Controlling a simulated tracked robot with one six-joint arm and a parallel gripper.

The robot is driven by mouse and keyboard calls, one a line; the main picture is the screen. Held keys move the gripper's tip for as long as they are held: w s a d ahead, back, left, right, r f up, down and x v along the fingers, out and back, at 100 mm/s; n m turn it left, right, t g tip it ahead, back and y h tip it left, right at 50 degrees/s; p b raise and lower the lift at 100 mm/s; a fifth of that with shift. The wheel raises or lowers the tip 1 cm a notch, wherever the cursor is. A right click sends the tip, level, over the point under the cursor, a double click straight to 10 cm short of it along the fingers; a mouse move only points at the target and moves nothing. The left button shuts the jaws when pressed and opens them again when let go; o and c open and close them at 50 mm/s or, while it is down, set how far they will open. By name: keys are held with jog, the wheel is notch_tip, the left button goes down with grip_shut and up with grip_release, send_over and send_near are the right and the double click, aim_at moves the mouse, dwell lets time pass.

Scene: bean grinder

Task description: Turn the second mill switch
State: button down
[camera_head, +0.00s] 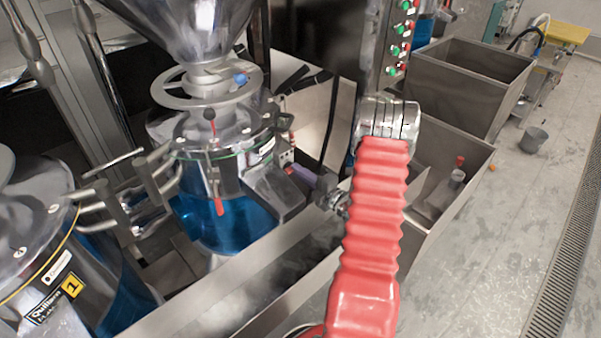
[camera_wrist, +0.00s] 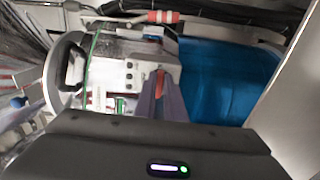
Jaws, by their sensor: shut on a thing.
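The second mill (camera_head: 225,160) stands in the middle of the head view, with a steel body, a blue lower part and a hopper above. Its small control panel (camera_head: 286,155) is on its right side and shows in the wrist view (camera_wrist: 131,75) with small buttons. My gripper (camera_head: 306,174) reaches this panel from the right. In the wrist view my gripper (camera_wrist: 160,92) has its purple fingers close together around the orange-red mill switch (camera_wrist: 159,80). The fingers hide most of the switch, so its angle cannot be told.
Another mill (camera_head: 60,250) with a yellow "1" label stands at the left. A steel rail (camera_head: 250,300) runs in front of the mills. Steel bins (camera_head: 470,85) and a grey bucket (camera_head: 534,139) are on the right, with open floor beyond.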

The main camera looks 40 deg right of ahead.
jog(key=c, duration=2.2)
grip_release()
jog(key=shift+d+f, duration=0.15)
jog(key=shift+d, duration=0.05)
jog(key=o, duration=0.4)
jog(key=shift+a, duration=0.1)
jog(key=shift+c, duration=0.2)
jog(key=shift+s, duration=0.1)
jog(key=s, duration=1.3)
jog(key=shift+s, duration=0.3)
jog(key=shift+s, duration=0.1)
